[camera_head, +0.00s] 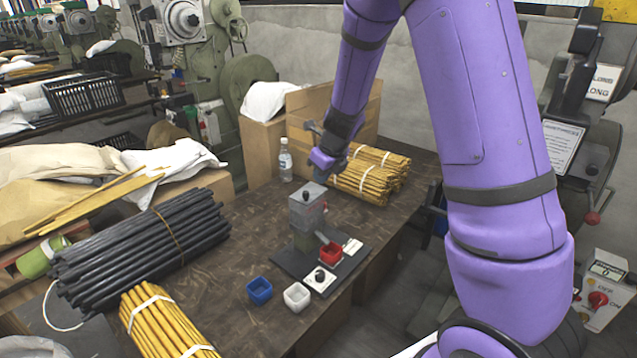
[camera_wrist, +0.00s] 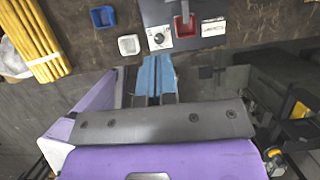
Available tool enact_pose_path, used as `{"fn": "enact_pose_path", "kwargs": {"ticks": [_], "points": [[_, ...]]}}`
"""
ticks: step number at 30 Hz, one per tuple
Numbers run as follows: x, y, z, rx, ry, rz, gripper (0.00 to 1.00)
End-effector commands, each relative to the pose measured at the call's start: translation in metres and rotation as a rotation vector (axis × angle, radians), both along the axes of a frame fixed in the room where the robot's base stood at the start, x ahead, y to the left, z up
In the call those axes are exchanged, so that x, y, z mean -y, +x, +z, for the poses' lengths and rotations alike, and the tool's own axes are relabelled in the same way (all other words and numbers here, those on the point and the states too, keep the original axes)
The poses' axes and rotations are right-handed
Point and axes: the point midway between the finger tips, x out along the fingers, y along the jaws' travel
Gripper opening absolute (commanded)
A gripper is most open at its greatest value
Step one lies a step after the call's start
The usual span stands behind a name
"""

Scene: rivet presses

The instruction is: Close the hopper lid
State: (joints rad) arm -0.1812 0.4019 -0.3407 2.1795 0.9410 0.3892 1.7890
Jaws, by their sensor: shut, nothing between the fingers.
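The hopper (camera_head: 308,210) is a small grey box on top of a little press, near the middle of the head view. A small black knob shows on its upper part; I cannot tell how far its lid stands open. The press stands on a dark base plate (camera_head: 285,262), which also shows at the top of the wrist view (camera_wrist: 158,12). My gripper (camera_head: 320,172) is above and just behind the hopper in the head view, apparently not touching it. In the wrist view my blue fingers (camera_wrist: 155,60) are together and empty. The hopper is not clearly visible there.
A red bin (camera_head: 331,252) and a black knob on a white plate (camera_head: 320,280) are at the press. A blue bin (camera_head: 259,290) and white bin (camera_head: 296,296) stand in front. Yellow rod bundles (camera_head: 372,178), black rods (camera_head: 140,250) and a bottle (camera_head: 285,160) flank the press.

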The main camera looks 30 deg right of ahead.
Motion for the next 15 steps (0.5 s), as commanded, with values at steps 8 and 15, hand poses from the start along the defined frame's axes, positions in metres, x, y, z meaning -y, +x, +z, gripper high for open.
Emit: {"fn": "enact_pose_path", "kwargs": {"ticks": [8,15], "points": [[0.048,-0.01,-0.041,0.003,-0.249,0.087,0.0],[0.11,-0.017,-0.096,0.077,-0.637,0.344,0.0]]}}
